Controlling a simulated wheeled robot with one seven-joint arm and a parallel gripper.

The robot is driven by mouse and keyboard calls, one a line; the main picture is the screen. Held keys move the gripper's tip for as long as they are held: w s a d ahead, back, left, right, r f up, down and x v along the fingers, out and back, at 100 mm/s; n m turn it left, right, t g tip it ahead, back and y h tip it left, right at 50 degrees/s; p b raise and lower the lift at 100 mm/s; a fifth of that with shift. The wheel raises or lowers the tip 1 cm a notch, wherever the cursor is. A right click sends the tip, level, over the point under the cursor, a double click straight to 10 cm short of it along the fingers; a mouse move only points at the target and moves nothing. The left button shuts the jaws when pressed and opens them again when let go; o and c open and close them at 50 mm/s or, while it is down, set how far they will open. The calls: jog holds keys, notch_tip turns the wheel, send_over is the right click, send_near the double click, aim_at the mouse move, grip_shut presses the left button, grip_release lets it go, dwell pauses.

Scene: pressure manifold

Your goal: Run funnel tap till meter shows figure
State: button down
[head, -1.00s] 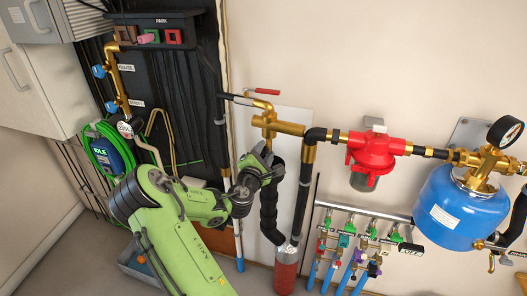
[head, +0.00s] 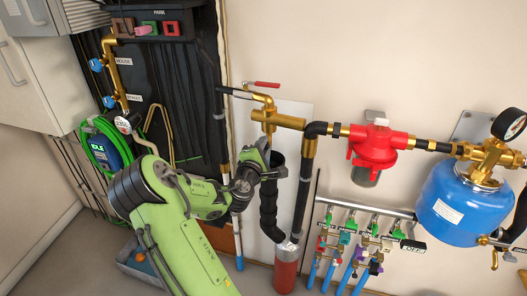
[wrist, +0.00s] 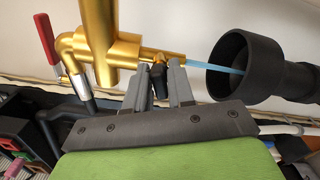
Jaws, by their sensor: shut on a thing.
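The funnel tap is a small black and orange handle (wrist: 158,80) on the brass fitting; in the wrist view it sits between the fingers of my gripper (wrist: 160,70), which is shut on it. A pale blue water stream (wrist: 228,69) runs from the brass spout into the black funnel (wrist: 226,85). In the head view my gripper (head: 262,151) is at the brass body (head: 276,119), just above the funnel (head: 279,161); the handle is hidden there.
A red-handled valve (head: 264,84) is above the brass body. A red regulator (head: 374,147), a blue tank (head: 458,203) with a dial gauge (head: 508,123) and a manifold with several coloured taps (head: 366,212) are at right. A coiled green hose (head: 97,148) hangs at left.

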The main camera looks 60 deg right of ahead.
jog(key=shift+f+m+b, duration=0.1)
jog(key=shift+m+b, duration=1.3)
jog(key=shift+m, duration=0.8)
jog(key=c, duration=1.1)
grip_release()
jog(key=shift+c, duration=0.2)
